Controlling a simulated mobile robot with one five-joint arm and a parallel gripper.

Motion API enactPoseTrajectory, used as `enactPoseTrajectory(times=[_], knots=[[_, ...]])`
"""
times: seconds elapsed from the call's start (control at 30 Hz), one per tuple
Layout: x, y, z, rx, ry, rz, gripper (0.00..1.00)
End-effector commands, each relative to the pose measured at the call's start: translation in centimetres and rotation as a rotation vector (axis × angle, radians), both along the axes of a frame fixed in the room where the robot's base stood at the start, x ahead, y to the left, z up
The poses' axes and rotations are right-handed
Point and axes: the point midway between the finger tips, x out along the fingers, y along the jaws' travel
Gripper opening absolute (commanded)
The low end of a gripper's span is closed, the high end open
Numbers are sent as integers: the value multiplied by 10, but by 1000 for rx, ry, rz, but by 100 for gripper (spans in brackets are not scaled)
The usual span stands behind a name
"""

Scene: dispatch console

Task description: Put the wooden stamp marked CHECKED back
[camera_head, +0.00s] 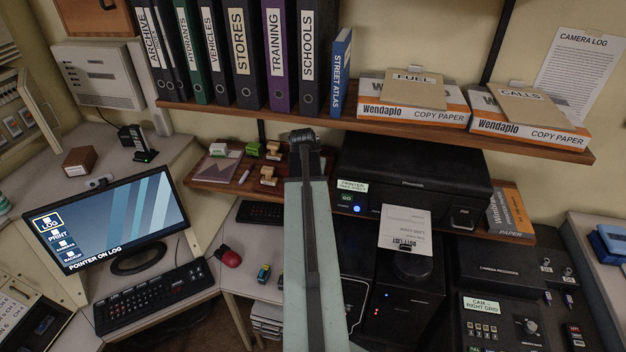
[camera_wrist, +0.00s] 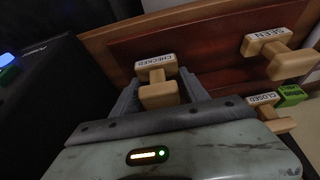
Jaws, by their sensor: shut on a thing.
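The wooden CHECKED stamp (camera_wrist: 157,93) is between the two dark fingers of my gripper (camera_wrist: 160,88) in the wrist view, its label upside down in that picture. My gripper is shut on it. A dark red-brown surface lies behind the stamp; whether the stamp touches it I cannot tell. In the head view my arm reaches to the lower wooden shelf (camera_head: 219,186), and its end hides the held stamp. The wooden SEEN stamp (camera_wrist: 280,57) is to the right in the wrist view, with the wooden CLOSED stamp (camera_wrist: 272,117) below it.
A green stamp (camera_wrist: 291,95) is beside CLOSED. The lower shelf also holds several stamps (camera_head: 268,175) left of my arm and a black printer (camera_head: 415,175) to the right. The upper shelf (camera_head: 400,122) with binders and paper overhangs. A monitor (camera_head: 107,222) stands on the left desk.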

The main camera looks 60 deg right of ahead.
Motion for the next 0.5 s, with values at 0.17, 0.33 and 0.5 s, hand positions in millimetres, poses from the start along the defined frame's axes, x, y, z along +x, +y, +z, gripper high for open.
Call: enactPoseTrajectory(times=[0.17,0.33,0.5], knots=[[-2,-4,-1,0,-1,0,26],[-2,-4,-6,0,-1,0,26],[-2,-4,-6,0,0,-1,74]])
